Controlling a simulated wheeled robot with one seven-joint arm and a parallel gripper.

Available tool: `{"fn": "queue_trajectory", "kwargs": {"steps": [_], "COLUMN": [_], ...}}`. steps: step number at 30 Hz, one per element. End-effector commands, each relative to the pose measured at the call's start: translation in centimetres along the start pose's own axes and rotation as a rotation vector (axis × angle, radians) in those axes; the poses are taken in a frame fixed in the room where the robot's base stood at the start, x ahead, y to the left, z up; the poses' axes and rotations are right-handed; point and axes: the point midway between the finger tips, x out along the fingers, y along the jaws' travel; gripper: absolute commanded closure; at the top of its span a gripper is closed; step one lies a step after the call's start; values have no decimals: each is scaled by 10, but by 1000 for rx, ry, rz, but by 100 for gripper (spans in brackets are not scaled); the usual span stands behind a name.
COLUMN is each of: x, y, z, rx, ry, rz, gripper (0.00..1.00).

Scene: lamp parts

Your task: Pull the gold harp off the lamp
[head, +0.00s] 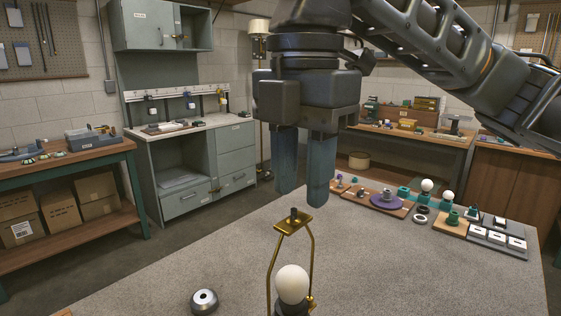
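The gold harp (311,250) stands upright at the bottom centre of the head view. Its two thin legs run down on either side of a white bulb (292,284). A flat gold plate with a short dark post forms its top. The bulb sits in a dark socket of the lamp (291,309), and the lower lamp is cut off by the frame's bottom edge. My gripper (303,199) points down above the harp's top, apart from it in the picture. Its two blue-grey fingers are parted, with nothing between them.
A silver round part (205,301) lies on the grey tabletop (180,270) left of the lamp. Wooden and grey trays with lamp parts (386,199) line the table's far right. The tabletop between is clear. A cabinet (195,168) stands behind.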

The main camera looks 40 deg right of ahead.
Motion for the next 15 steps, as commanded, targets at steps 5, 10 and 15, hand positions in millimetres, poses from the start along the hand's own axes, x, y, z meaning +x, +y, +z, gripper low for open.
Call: {"fn": "queue_trajectory", "kwargs": {"steps": [5, 10, 15], "x": [13, 37, 60], "y": [-1, -1, -1], "z": [0, 1, 0], "rx": [-1, 0, -1], "ry": [-2, -2, -1], "rz": [-3, -3, -3], "gripper": [65, 65, 65]}}
